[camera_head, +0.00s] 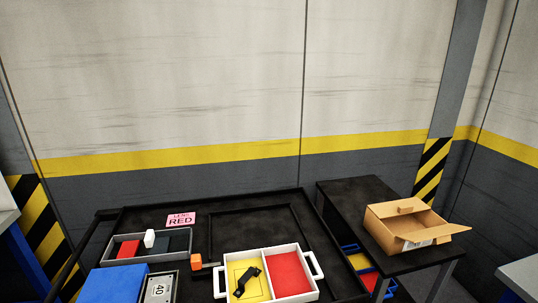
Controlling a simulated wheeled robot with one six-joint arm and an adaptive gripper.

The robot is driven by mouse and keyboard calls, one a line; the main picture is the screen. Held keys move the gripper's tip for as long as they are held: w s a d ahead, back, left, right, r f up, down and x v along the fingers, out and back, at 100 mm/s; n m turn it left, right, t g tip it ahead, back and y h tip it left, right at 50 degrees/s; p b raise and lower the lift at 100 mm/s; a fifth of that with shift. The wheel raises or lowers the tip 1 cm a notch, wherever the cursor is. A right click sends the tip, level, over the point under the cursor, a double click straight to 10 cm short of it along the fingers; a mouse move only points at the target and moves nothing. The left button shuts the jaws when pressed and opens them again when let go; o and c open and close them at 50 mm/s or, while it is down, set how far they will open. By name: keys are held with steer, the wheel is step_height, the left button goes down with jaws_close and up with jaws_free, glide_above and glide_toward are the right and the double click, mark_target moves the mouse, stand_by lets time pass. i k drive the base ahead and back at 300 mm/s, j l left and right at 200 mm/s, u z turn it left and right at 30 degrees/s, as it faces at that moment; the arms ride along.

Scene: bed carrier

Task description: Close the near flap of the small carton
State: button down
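The small carton (388,231) is brown cardboard and stands open at the top on a dark side table at the right. A flap (445,231) sticks outward on its right side, towards the front. A smaller tab (411,206) shows at its back edge. A pale label shows low on its front right. I cannot tell clearly which flap is the near one. My gripper is not in view, and nothing is seen touching the carton.
The dark side table (350,195) adjoins a larger black bed (150,212). That holds a pink "RED" card (181,219), a grey bin (112,251), a blue box (114,284) and a white two-part tray (317,292). Colored bins sit below between them. The wall is behind.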

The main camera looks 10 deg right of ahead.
mark_target(442, 234)
steer(key=i+z, duration=0.3)
steer(key=i, duration=0.15)
steer(key=i+j+z, duration=0.1)
steer(key=i+z, duration=0.2)
steer(key=i, duration=0.1)
